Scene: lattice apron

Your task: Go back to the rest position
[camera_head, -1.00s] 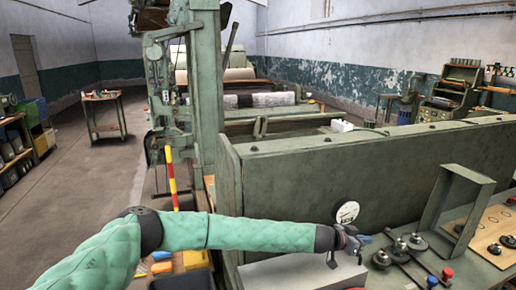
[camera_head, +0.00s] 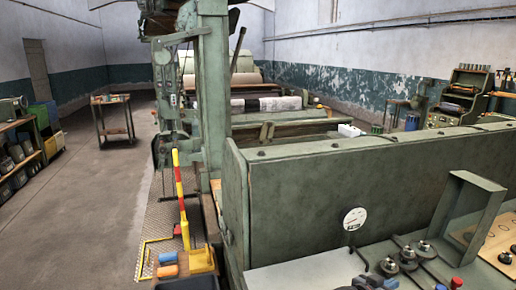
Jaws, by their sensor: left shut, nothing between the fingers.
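My left gripper (camera_head: 384,284) shows only in part, at the bottom edge of the head view, right of the middle. Its dark body and a blue tip are visible over the near side of the machine's panel. It is shut with nothing held. The rest of my left arm is below the frame. My right gripper is not in view.
A tall green machine wall (camera_head: 345,185) with a round dial (camera_head: 355,219) stands close ahead. A yellow-red lever (camera_head: 180,200) stands left. Open floor (camera_head: 75,215) lies farther left.

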